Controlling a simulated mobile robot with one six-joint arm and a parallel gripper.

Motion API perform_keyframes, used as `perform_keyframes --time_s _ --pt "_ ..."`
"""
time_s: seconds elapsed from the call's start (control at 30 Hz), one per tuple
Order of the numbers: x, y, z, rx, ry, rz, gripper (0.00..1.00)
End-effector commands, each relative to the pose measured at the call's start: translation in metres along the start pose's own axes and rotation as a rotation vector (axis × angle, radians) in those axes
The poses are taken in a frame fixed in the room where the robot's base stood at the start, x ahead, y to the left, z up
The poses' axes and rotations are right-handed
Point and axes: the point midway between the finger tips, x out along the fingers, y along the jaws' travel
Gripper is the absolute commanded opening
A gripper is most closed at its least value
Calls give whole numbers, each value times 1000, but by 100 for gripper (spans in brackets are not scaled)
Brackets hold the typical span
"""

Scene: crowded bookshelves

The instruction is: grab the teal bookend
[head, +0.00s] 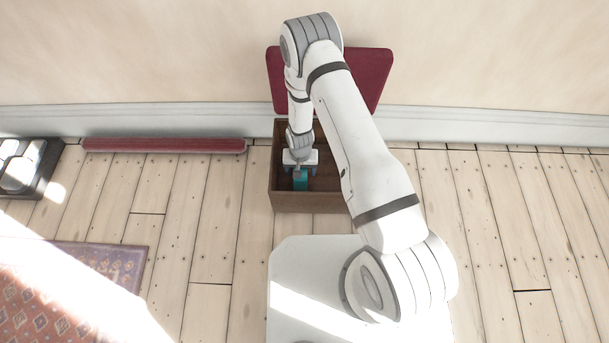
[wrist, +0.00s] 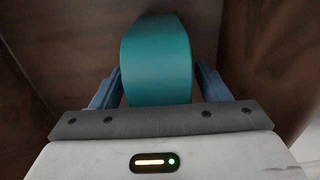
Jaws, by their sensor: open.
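The teal bookend (wrist: 157,62) stands inside a dark brown wooden box. In the wrist view it fills the space between the two blue fingers of my gripper (wrist: 158,88). One finger is on each side of it, and the jaws are open. The left finger looks very close to its side; I cannot tell whether it touches. In the head view my gripper (head: 300,172) reaches down into the box, and the bookend (head: 300,181) shows as a small teal patch between the fingers. My wrist hides part of it.
The wooden box (head: 306,202) has walls close around my gripper. A dark red panel (head: 373,75) stands behind it at the wall. A long red item (head: 165,145) lies along the baseboard. A patterned rug (head: 100,262) is at lower left. The floor to the right is clear.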

Motion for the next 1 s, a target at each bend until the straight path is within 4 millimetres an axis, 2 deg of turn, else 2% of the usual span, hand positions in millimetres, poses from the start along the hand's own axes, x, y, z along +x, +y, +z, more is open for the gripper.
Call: perform_keyframes --time_s 0.13,0.9,1.0 --pt "-1 0 0 0 0 0 67" --pt "-1 -1 0 -1 0 0 4" --pt "-1 -1 0 -1 0 0 0"
